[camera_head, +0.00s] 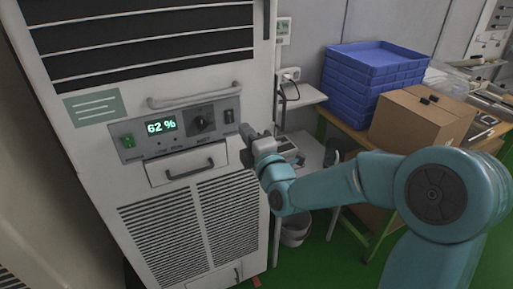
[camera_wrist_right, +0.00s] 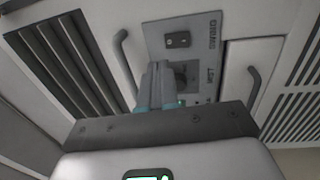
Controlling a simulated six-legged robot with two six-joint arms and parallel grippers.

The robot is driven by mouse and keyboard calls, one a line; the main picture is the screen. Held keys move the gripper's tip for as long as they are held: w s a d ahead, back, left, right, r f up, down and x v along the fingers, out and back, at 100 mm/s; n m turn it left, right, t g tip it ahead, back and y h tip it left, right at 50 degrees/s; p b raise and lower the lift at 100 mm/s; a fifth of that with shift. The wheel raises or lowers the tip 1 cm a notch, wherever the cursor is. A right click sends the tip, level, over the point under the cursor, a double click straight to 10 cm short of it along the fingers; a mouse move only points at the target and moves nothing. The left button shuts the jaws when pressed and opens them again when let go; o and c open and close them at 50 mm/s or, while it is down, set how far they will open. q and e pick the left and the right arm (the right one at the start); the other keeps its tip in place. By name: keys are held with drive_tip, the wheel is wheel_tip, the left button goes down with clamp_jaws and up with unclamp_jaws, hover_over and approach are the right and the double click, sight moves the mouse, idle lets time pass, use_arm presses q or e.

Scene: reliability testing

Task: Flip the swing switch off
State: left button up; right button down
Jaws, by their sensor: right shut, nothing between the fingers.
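The swing switch (camera_head: 229,116) is a small black rocker at the right end of the grey control panel (camera_head: 150,148). It also shows in the right wrist view (camera_wrist_right: 178,40), with lettering beside it; its position on or off is too small to tell. My right gripper (camera_head: 246,140) is shut and empty, just right of and below the switch in the head view. In the wrist view its closed fingers (camera_wrist_right: 158,68) point at the panel and appear below the switch, partly covering the dial. I cannot tell how far they are from the panel. My left gripper is out of view.
The panel also has a black dial (camera_head: 202,121), a green 62% display (camera_head: 161,126) and a green switch (camera_head: 128,140). A handle (camera_head: 195,95) sticks out above it, a drawer (camera_head: 188,168) lies below. Blue trays (camera_head: 370,60) and a cardboard box (camera_head: 415,125) stand right.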

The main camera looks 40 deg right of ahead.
drive_tip(key=s+a+r, duration=0.1)
drive_tip(key=s+a, duration=0.1)
drive_tip(key=s, duration=0.3)
drive_tip(key=a+f+g+y, duration=0.2)
drive_tip(key=a+f+g, duration=0.15)
drive_tip(key=f, duration=0.65)
drive_tip(key=a+f+g+y, duration=0.2)
drive_tip(key=a+f, duration=0.3)
drive_tip(key=f, duration=0.6)
drive_tip(key=a+f+g+y, duration=0.2)
drive_tip(key=a+f+g, duration=0.15)
drive_tip(key=f, duration=0.65)
drive_tip(key=s+a+f+m+g+y, duration=0.1)
drive_tip(key=s+a+f+m+g, duration=0.3)
drive_tip(key=s+f+m, duration=0.4)
drive_tip(key=s+a+f+m+g+y, duration=0.1)
drive_tip(key=s+a+f+m+g, duration=0.4)
drive_tip(key=s+m, duration=0.4)
drive_tip(key=s+a+f+b, duration=0.1)
drive_tip(key=s+f, duration=0.1)
drive_tip(key=s, duration=0.1)
drive_tip(key=shift+s+f+g, duration=0.25)
drive_tip(key=shift+f+g, duration=0.05)
drive_tip(key=shift+f, duration=0.1)
